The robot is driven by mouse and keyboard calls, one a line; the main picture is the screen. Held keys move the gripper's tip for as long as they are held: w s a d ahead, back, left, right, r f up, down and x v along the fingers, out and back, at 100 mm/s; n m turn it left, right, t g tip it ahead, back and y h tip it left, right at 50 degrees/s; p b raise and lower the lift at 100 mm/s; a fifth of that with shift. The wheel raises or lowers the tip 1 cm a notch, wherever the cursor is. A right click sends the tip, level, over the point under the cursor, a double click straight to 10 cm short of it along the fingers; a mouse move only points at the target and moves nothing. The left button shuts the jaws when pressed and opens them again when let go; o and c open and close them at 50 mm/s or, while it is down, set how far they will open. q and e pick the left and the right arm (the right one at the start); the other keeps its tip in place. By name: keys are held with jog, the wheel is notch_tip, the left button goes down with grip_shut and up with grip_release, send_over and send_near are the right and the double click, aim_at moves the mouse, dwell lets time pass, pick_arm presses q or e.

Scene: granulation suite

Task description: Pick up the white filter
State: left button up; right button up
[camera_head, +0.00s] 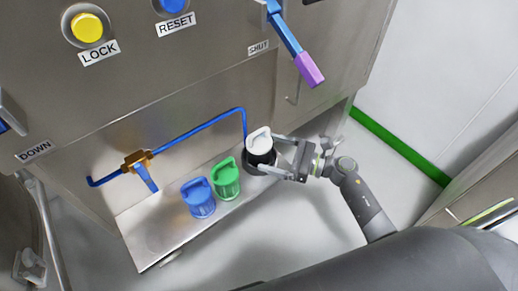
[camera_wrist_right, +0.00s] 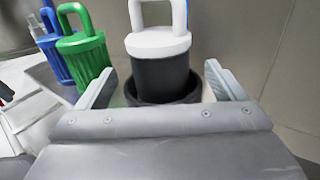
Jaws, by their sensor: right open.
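The white filter (camera_head: 259,139) has a white looped handle and cap over a dark body. It stands upright in a black round holder (camera_head: 262,165) at the right end of the metal shelf. My right gripper (camera_head: 268,158) is open, with one finger on each side of the filter and holder. In the right wrist view the filter (camera_wrist_right: 158,45) stands between the two open fingers (camera_wrist_right: 160,88), and its dark lower end sits inside the black holder. I cannot tell whether the fingers touch it.
A green filter (camera_head: 227,178) and a blue filter (camera_head: 199,198) stand to the left on the metal shelf (camera_head: 150,235). A blue pipe (camera_head: 205,125) runs along the panel behind them. A lever with a purple grip (camera_head: 309,69) hangs above right. Open floor lies in front.

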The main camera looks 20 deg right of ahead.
aim_at(258, 148)
jog(key=x, duration=0.5)
jog(key=shift+r, duration=0.15)
jog(key=c, duration=1.2)
